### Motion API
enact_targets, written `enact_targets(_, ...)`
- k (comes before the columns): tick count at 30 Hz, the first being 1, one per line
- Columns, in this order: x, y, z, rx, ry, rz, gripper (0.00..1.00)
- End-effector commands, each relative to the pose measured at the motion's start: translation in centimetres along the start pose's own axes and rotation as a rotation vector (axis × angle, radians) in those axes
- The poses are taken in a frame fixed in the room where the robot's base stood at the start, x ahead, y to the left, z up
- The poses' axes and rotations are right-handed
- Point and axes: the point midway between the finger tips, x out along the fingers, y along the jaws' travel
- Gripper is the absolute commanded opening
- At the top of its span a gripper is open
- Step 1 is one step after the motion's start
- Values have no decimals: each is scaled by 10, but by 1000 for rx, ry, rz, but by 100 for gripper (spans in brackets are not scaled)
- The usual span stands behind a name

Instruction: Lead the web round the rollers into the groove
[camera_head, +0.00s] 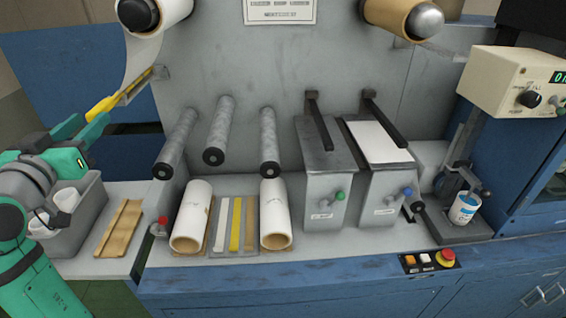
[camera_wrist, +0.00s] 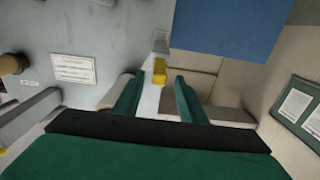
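A white web (camera_head: 143,62) hangs from the unwinding roll (camera_head: 170,12) at top left, down to a bar with a yellow tab (camera_head: 105,104). My gripper (camera_head: 82,128) is at the left, just below the tab, with its fingers apart. In the wrist view the yellow tab (camera_wrist: 159,72) lies between the spread fingertips, apart from both. Three grey rollers (camera_head: 177,142), (camera_head: 219,130), (camera_head: 269,141) stick out from the panel to the right. Two metal blocks (camera_head: 324,155), (camera_head: 377,150) with black bars stand further right. I cannot make out the groove.
Two cardboard-cored rolls (camera_head: 192,222), (camera_head: 275,218) and a tray of strips (camera_head: 233,247) lie below the rollers. A grey bin with cups (camera_head: 87,207) and a brown tray (camera_head: 119,228) stand under my arm. A second roll (camera_head: 395,15) is at top right.

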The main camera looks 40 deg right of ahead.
Motion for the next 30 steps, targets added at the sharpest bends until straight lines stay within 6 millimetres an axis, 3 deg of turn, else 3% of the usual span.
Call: enact_targets(30,52,0,0,0,-2,0,35)
